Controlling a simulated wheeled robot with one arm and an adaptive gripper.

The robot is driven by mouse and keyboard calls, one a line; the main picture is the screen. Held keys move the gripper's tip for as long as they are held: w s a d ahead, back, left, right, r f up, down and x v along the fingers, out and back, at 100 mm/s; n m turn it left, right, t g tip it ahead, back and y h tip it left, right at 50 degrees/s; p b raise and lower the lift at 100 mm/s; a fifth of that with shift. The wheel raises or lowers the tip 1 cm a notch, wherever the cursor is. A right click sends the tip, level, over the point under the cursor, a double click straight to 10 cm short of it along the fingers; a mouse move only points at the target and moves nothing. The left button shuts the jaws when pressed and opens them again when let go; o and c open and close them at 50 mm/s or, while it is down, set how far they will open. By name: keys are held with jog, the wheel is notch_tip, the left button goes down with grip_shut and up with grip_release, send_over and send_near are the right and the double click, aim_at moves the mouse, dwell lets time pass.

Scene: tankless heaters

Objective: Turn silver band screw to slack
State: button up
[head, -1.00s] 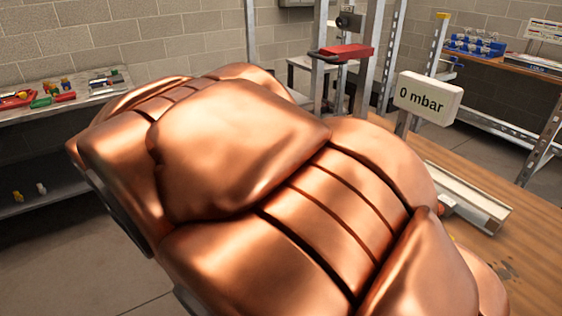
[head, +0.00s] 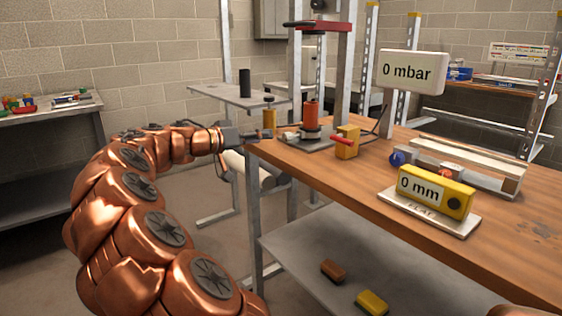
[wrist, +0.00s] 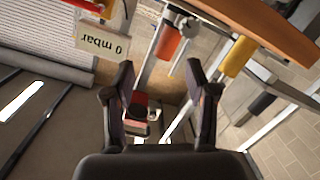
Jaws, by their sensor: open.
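An orange cylinder (head: 311,115) stands upright on a grey plate at the bench's left end, with a dark and silvery collar around its foot. In the wrist view the orange cylinder (wrist: 167,42) shows beside a silvery round part (wrist: 186,26). I cannot make out the silver band's screw in either view. My gripper (head: 264,134) is at the bench's left edge, left of the cylinder. In the wrist view my gripper (wrist: 160,70) is open, its fingers apart with nothing held between them.
A yellow block with a red handle (head: 347,142) stands right of the cylinder. A "0 mm" gauge (head: 436,192) sits nearer the front, and a "0 mbar" sign (head: 413,72) rises behind. A yellow cylinder (head: 269,114) stands behind my gripper. Two blocks lie on the lower shelf (head: 290,250).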

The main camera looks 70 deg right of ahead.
jog(key=h+b, duration=0.1)
jog(key=b, duration=0.2)
send_near(285, 137)
jog(key=shift+m+h, duration=0.3)
jog(key=shift+f+b+x, duration=0.15)
jog(key=shift+b+x, duration=0.1)
jog(key=shift+x, duration=1.95)
jog(key=shift+f+b+x, duration=0.15)
jog(key=shift+b+x, duration=0.05)
jog(key=shift+x, duration=1.95)
jog(key=shift+c, duration=0.4)
grip_shut()
